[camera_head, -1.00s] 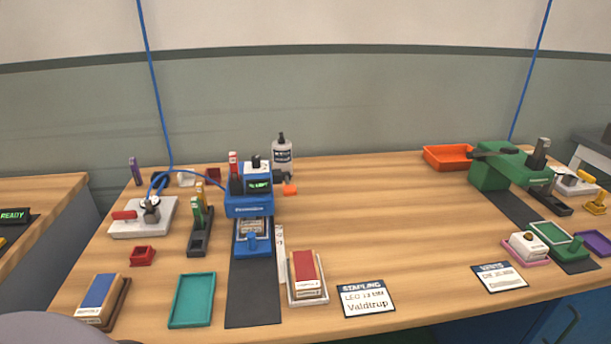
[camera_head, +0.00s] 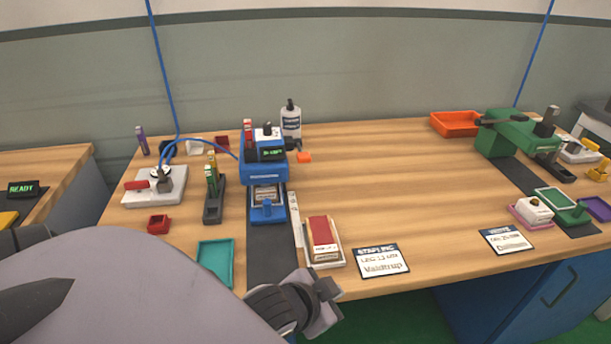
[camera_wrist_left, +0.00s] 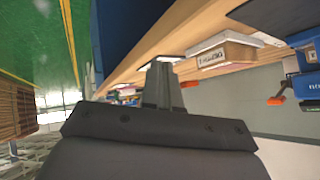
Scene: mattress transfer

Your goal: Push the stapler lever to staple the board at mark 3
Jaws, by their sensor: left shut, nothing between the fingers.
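The blue stapler (camera_head: 263,168) stands left of the table's middle, with a lit green display on top. Its black lever with an orange tip (camera_head: 304,157) sticks out on the right. A small board (camera_head: 267,194) seems to lie in its front fixture; mark 3 cannot be read. My left gripper (camera_head: 328,303) is shut and empty off the table's front edge, well in front of and below the stapler. In the left wrist view the shut fingers (camera_wrist_left: 160,86) point toward the table edge; the orange lever tip (camera_wrist_left: 276,101) shows to the right. My right gripper is not in view.
A white tray with a red-topped box (camera_head: 321,235) is near the front edge, close to my left gripper. A teal tray (camera_head: 215,262) is partly covered by my arm. A stapling card (camera_head: 381,262) lies right of it. A green press (camera_head: 510,138) stands right; the table's middle is clear.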

